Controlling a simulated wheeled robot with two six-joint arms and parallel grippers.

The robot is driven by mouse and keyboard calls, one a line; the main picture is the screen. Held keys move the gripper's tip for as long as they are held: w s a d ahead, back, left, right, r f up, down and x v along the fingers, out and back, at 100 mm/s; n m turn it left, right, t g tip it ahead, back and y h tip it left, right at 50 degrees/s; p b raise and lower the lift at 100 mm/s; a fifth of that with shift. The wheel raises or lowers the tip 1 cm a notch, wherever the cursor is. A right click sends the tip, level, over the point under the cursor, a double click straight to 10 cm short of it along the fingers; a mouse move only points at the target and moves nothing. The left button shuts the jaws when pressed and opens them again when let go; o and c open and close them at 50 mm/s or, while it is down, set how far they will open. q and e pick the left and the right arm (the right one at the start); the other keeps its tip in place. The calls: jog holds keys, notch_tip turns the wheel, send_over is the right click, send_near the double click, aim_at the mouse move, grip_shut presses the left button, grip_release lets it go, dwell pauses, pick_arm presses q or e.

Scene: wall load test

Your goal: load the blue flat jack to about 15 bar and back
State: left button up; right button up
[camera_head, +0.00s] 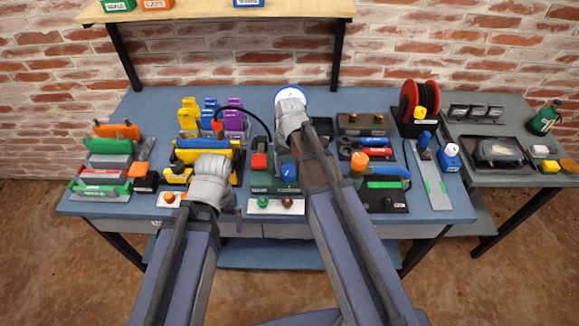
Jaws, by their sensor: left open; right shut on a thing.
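A holder at the back left carries upright yellow, blue (210,106) and purple pieces; I cannot tell for certain whether the blue one is the flat jack. A black hose (243,108) arches from a red-topped fitting (217,127) toward a green unit (264,183) with a red block (259,161) and a blue knob (289,172). My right gripper (291,108) is shut beside a round white, blue-rimmed face (293,91); its wrist hides what it grips. My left gripper (211,170) is open above the front left of the bench, before a yellow frame (184,157); its fingers are mostly hidden.
Colored bars in racks (112,147) stand at the bench's left. A red cable reel (418,100), a tool tray (362,126) and a black tray (384,195) are at the right. A side table (482,175) holds another tray. A shelf (200,12) spans the back. Bare bench (150,105) shows at back left.

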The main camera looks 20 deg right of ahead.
aim_at(289, 169)
jog(key=n, duration=0.5)
jog(key=shift+n, duration=0.3)
dwell(0.4)
jog(key=o, duration=1.4)
jog(key=shift+c, duration=0.2)
notch_tip(289, 169, up, 8)
jog(key=p, duration=0.8)
jog(key=shift+f, duration=0.1)
jog(key=shift+f, duration=0.1)
